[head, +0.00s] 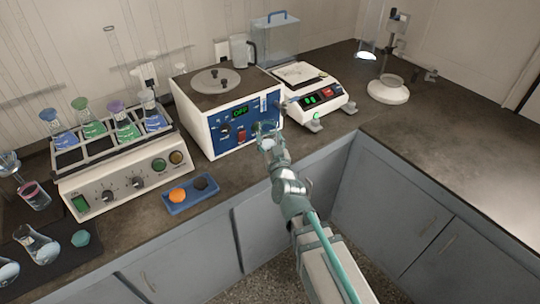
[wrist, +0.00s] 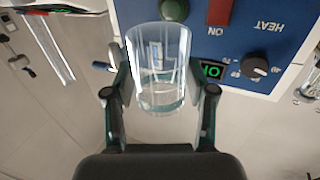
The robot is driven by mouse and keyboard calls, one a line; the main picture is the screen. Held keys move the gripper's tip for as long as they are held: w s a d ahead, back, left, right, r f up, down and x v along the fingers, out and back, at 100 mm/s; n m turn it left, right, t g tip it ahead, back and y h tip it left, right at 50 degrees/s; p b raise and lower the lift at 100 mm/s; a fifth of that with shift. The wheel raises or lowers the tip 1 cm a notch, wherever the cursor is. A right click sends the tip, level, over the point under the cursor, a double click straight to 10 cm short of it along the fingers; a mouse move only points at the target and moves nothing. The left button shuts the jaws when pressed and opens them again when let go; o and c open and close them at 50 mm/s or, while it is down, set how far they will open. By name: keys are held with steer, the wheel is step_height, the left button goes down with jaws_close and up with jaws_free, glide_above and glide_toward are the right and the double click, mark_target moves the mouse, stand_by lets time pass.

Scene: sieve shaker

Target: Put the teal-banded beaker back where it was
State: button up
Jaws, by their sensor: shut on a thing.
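The clear glass beaker (wrist: 160,55) is between my gripper's two fingers in the wrist view, with a teal-tinted band around its lower part in the picture. My gripper (wrist: 165,82) is shut on its sides. In the head view, my gripper (head: 268,138) holds it in front of the right part of a white box's blue front panel (head: 222,131), above the bench's front strip. The beaker is small and partly hidden by the fingers there.
A balance (head: 318,98) stands right of the box (head: 194,88). A rack unit with coloured flasks (head: 118,180) is at left. A blue tray (head: 184,210) with an orange and a dark piece lies in front. A pink-banded beaker (head: 34,195) is far left.

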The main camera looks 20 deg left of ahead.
mark_target(270, 145)
steer(key=w+f, duration=0.1)
steer(key=f, duration=0.1)
steer(key=w+a+f+b, duration=0.1)
steer(key=w+f, duration=0.1)
steer(key=shift+w+f, duration=0.2)
steer(key=shift+f, duration=1.45)
steer(key=shift+f, duration=0.15)
steer(key=o, duration=1.4)
